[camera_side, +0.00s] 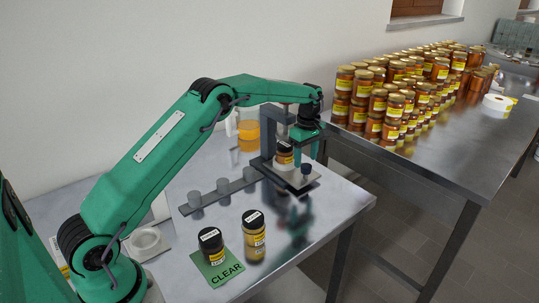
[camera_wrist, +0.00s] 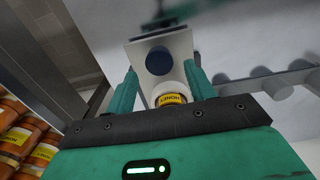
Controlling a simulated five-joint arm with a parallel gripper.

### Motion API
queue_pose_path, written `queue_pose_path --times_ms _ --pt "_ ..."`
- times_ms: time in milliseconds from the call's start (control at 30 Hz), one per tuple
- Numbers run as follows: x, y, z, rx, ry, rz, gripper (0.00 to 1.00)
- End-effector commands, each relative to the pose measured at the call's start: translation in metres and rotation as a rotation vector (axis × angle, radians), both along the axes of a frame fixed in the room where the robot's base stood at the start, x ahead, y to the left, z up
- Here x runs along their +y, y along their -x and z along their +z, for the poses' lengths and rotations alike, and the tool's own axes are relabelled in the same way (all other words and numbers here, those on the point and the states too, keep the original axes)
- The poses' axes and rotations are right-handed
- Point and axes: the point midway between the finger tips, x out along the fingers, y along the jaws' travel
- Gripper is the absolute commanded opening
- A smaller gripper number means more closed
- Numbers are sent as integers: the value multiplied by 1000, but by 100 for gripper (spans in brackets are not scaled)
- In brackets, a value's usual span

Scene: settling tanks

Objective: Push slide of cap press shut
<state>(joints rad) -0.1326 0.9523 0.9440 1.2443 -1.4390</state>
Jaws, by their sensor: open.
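The cap press (camera_side: 267,142) is a dark grey frame at the back right of the steel table. Its slide (camera_side: 300,186), a pale plate with a dark knob (camera_side: 306,169), sticks out toward the front right; in the wrist view the slide (camera_wrist: 178,43) and round knob (camera_wrist: 159,61) show ahead of my gripper. A yellow-labelled jar (camera_side: 284,154) stands at the slide's inner end, and its label also shows in the wrist view (camera_wrist: 172,99). My gripper (camera_side: 306,155) is open above the slide, its fingers on either side of the knob in the wrist view. Contact cannot be told.
A rail with several grey posts (camera_side: 222,186) runs left from the press. A dark-capped jar (camera_side: 211,243) stands on the green CLEAR mat (camera_side: 232,271), with another jar (camera_side: 254,238) beside it. Many honey jars (camera_side: 385,105) crowd the second table.

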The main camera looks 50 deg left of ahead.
Motion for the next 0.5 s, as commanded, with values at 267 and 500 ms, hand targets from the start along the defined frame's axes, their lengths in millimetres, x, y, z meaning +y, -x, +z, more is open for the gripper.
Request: queue_pose_path --times_ms 267,500 --pt "1 0 36 -3 0 1 54" --pt "1 0 50 0 0 2 54"
